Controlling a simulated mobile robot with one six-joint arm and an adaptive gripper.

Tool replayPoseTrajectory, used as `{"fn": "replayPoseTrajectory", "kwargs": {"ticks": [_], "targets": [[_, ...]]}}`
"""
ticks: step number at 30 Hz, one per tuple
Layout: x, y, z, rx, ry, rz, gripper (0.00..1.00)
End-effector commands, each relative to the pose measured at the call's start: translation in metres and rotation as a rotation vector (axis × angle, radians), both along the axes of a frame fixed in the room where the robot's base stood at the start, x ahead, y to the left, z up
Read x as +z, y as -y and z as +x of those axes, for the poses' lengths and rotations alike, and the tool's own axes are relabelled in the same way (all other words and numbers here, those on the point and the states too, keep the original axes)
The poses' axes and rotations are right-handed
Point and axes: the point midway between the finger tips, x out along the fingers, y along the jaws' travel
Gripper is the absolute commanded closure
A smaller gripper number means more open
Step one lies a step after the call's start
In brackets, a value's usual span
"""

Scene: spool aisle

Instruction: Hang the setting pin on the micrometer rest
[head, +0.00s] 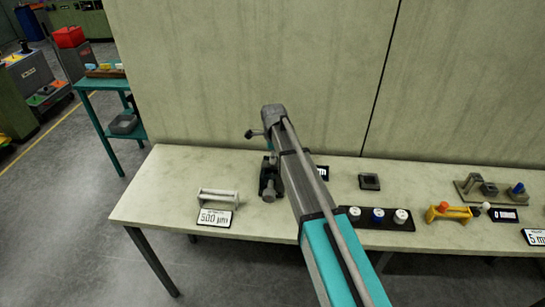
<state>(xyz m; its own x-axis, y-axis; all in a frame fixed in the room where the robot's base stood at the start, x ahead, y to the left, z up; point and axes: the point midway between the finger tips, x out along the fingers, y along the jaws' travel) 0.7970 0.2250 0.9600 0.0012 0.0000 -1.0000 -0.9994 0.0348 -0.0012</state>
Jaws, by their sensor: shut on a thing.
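My gripper (268,186) is the dark shape at the end of my arm, low over the left part of the bench. It is shut on a small grey piece (268,197), which I take for the setting pin; its shape is mostly hidden and small. To its left stands a pale grey stand with a horizontal bar (219,195), behind a "500 µm" label (214,217). This looks like the micrometer rest, though I cannot be sure. My gripper is to the right of this stand, apart from it in the picture.
The pale bench (155,200) stands against a wall panel (250,60). The bench's left end is clear.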

Motion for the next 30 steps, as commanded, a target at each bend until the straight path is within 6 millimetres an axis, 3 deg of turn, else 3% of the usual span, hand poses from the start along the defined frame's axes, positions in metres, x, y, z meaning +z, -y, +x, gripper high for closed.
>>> {"fn": "replayPoseTrajectory", "kwargs": {"ticks": [16, 17, 22, 30], "targets": [[-0.016, 0.0, 0.0, 0.0, 0.0, 0.0, 0.96], [-0.015, 0.0, 0.0, 0.0, 0.0, 0.0, 0.54], [-0.014, 0.0, 0.0, 0.0, 0.0, 0.0, 0.23], [-0.014, 0.0, 0.0, 0.0, 0.0, 0.0, 0.2]]}}
